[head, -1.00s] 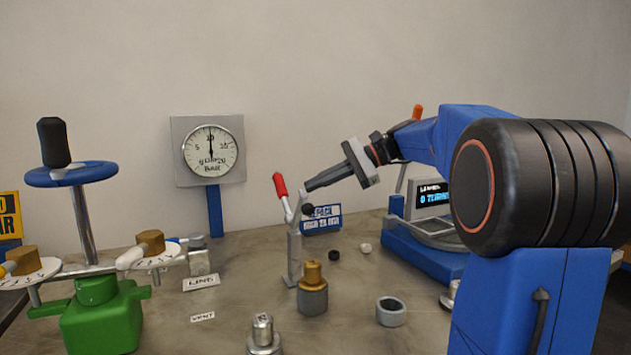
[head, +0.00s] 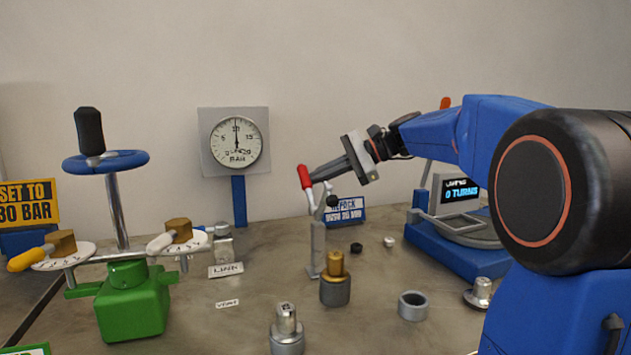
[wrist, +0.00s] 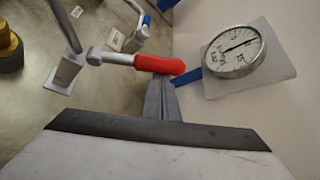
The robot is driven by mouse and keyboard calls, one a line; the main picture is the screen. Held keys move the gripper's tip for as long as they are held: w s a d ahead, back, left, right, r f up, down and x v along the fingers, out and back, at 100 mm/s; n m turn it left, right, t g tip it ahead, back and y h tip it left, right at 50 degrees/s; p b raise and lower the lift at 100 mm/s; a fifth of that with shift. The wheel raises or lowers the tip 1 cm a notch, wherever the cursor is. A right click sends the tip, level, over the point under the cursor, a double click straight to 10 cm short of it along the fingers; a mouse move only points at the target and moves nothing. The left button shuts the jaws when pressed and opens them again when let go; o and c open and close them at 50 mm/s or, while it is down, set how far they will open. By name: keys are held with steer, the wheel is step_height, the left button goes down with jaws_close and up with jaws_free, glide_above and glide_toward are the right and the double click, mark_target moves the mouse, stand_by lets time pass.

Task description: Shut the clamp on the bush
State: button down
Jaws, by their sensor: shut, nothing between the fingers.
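The clamp is a grey post (head: 318,248) with a red-tipped lever (head: 305,178) standing nearly upright, and a black knob (head: 332,201) on its arm, raised well above the parts below. A brass piece in a grey collar (head: 335,290), apparently the bush, stands just in front of the post's foot. My gripper (head: 314,177) is shut and empty, its tips right beside the red grip on the right. In the wrist view the red grip (wrist: 158,64) lies across just beyond the shut fingertips (wrist: 162,85); I cannot tell whether they touch.
A green valve body (head: 132,305) with a blue handwheel (head: 105,162) stands at left. A gauge (head: 236,142) stands behind. A grey ring (head: 413,306) and a steel fitting (head: 286,335) are in front. A blue device with a display (head: 459,188) sits at right.

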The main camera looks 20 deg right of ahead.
stand_by(0.3)
steer(key=s+r+n+t+y, duration=0.2)
steer(key=s+r+n+t, duration=0.2)
steer(key=s+n, duration=0.2)
steer(key=shift+s+r+t+y, duration=0.3)
steer(key=shift+s+t, duration=0.1)
steer(key=shift+s, duration=0.3)
steer(key=shift+f, duration=0.1)
stand_by(0.5)
steer(key=shift+w, duration=0.1)
